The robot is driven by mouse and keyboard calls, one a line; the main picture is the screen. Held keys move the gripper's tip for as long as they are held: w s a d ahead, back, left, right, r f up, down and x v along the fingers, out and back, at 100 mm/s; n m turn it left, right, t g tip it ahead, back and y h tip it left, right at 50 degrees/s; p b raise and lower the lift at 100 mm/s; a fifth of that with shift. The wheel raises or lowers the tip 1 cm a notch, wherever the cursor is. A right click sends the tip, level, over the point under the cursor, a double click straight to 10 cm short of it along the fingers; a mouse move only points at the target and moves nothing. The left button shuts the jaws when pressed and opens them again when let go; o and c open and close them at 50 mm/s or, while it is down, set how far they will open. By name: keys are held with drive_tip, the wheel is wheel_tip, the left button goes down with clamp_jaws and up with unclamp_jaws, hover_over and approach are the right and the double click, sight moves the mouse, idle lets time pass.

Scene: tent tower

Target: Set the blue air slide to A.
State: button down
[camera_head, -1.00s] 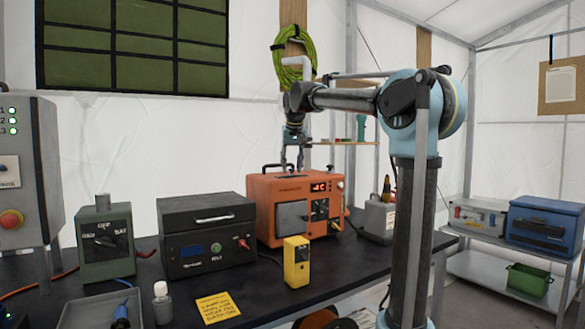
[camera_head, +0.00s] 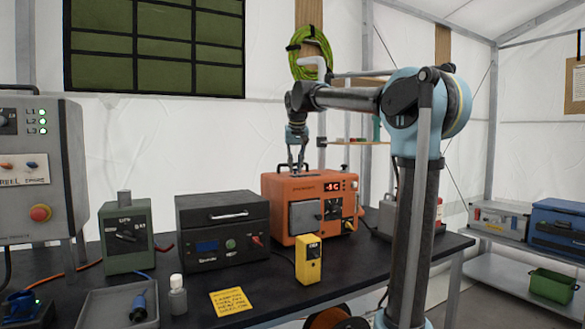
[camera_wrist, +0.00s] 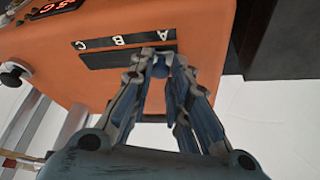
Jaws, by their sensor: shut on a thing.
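The orange heater box (camera_head: 283,225) stands on the black bench. It also fills much of the wrist view (camera_wrist: 190,15). There its face carries a dark slot (camera_wrist: 105,60) with the white letters C, B and A beside it. The blue air slide (camera_wrist: 160,69) is a small knob at the A end of the slot, by the letter A. My gripper (camera_wrist: 160,58) is shut on this knob, its fingertips partly hiding it.
A yellow meter (camera_head: 308,260) stands in front of the heater. A black case (camera_head: 222,230) and a green box (camera_head: 126,235) stand to its left. A grey tray (camera_head: 118,303) and a yellow note (camera_head: 231,301) lie nearer. Bench space right of the meter is clear.

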drive_tip(key=shift+a, duration=0.15)
drive_tip(key=c, duration=1.5)
unclamp_jaws()
drive_tip(key=shift+a, duration=0.15)
drive_tip(key=shift+s+r, duration=0.1)
drive_tip(key=v, duration=1.1)
drive_tip(key=shift+s+r, duration=0.1)
drive_tip(key=shift+r, duration=0.2)
